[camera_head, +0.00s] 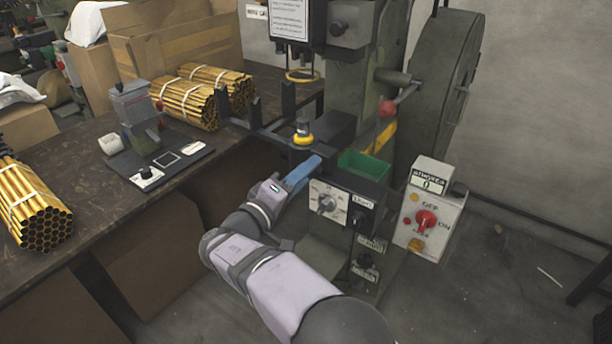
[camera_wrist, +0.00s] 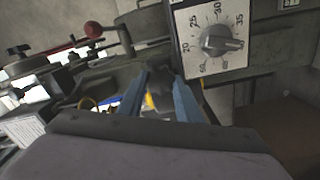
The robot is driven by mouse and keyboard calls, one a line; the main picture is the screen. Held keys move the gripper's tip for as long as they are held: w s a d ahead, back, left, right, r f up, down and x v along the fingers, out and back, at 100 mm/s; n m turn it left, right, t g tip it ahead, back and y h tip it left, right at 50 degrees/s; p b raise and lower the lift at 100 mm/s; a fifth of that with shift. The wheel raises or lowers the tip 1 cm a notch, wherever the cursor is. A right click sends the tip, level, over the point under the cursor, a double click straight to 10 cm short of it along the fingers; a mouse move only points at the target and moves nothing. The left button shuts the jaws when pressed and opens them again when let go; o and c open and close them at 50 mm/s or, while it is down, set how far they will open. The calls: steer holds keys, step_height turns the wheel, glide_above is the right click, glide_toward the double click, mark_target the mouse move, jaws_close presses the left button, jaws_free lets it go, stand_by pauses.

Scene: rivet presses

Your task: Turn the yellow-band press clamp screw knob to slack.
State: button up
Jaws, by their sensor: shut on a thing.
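My gripper (camera_head: 316,161) reaches in at the front of the big grey-green press (camera_head: 350,80), its blue fingers just left of the dial box. In the wrist view my gripper (camera_wrist: 160,76) has its two blue fingers on either side of a dark knob (camera_wrist: 160,88) with a yellow edge, the clamp screw knob, and is shut on it. The fingers hide part of the knob, and its turn position cannot be read. In the head view I cannot make out the held knob apart from the fingers. A yellow-ringed upright piece (camera_head: 303,134) stands just behind the fingertips.
The dial box (camera_head: 331,204) is close beside my fingers; its dial also shows in the wrist view (camera_wrist: 218,42). A green bin (camera_head: 364,168) sits behind it. A switch box (camera_head: 428,215) stands right. A red-balled lever (camera_head: 388,108) juts out above. Brass tube bundles (camera_head: 188,103) lie on the bench.

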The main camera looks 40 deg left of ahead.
steer(key=n+p, duration=0.5)
steer(key=n, duration=0.6)
steer(key=n+p, duration=0.5)
steer(key=n, duration=0.6)
steer(key=shift+d+f+n+p, duration=0.15)
steer(key=shift+f+n+p, duration=0.05)
steer(key=shift+n+p, duration=0.2)
steer(key=o, duration=1)
steer(key=shift+o, duration=0.2)
steer(key=s, duration=0.7)
steer(key=shift+s+b, duration=0.2)
steer(key=shift+b, duration=0.25)
